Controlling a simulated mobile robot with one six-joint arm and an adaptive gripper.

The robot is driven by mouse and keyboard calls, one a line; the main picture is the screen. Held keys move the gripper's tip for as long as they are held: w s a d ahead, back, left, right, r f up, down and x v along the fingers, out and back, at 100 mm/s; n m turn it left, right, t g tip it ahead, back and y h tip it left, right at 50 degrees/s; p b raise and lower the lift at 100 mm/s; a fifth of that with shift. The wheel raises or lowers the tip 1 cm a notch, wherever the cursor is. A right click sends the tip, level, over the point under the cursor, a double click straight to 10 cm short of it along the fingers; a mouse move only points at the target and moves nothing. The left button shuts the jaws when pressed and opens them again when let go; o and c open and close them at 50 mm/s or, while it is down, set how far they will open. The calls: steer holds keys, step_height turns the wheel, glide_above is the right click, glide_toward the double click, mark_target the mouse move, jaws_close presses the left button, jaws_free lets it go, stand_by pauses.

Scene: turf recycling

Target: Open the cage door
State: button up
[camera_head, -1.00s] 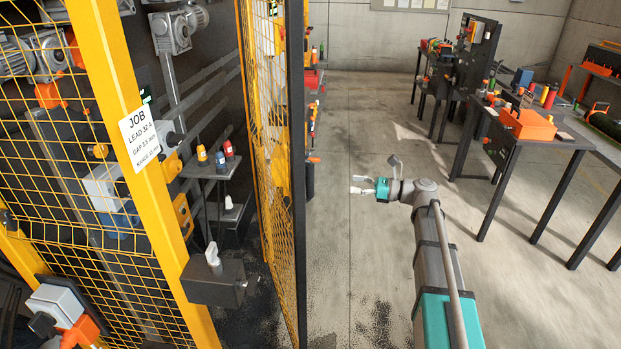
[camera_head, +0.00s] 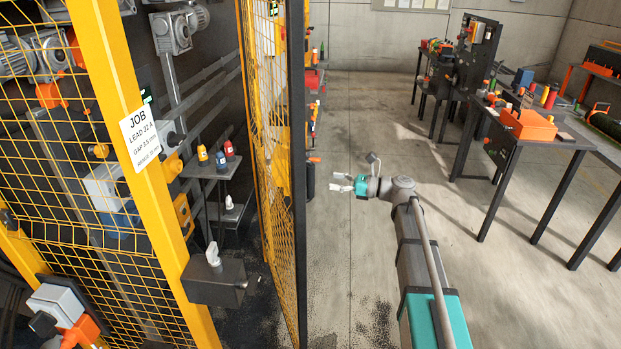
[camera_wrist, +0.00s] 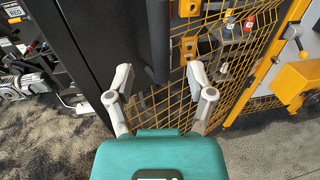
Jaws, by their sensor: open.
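The cage door (camera_head: 272,170) is a yellow mesh panel with a dark edge bar (camera_head: 298,220). It stands ajar, with a gap between it and the yellow frame post (camera_head: 150,190). A dark box with a grey lever (camera_head: 213,280) sits on that post. My gripper (camera_head: 341,183) is open and empty, to the right of the door's edge bar and apart from it. In the wrist view the open fingers (camera_wrist: 158,76) point at the yellow mesh (camera_wrist: 170,102) and a dark vertical bar (camera_wrist: 158,40). I cannot tell whether the fingers touch anything.
Inside the cage, a small shelf (camera_head: 205,172) holds several coloured bottles. Workbenches (camera_head: 545,142) with an orange bin (camera_head: 527,125) stand on the right. The concrete floor (camera_head: 375,120) between cage and benches is clear.

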mark_target(311, 177)
steer(key=shift+w+a, duration=0.25)
steer(key=shift+a, duration=1)
steer(key=shift+w+a, duration=0.25)
steer(key=shift+a, duration=1.05)
steer(key=shift+w+a, duration=0.25)
steer(key=shift+a, duration=1)
jaws_close()
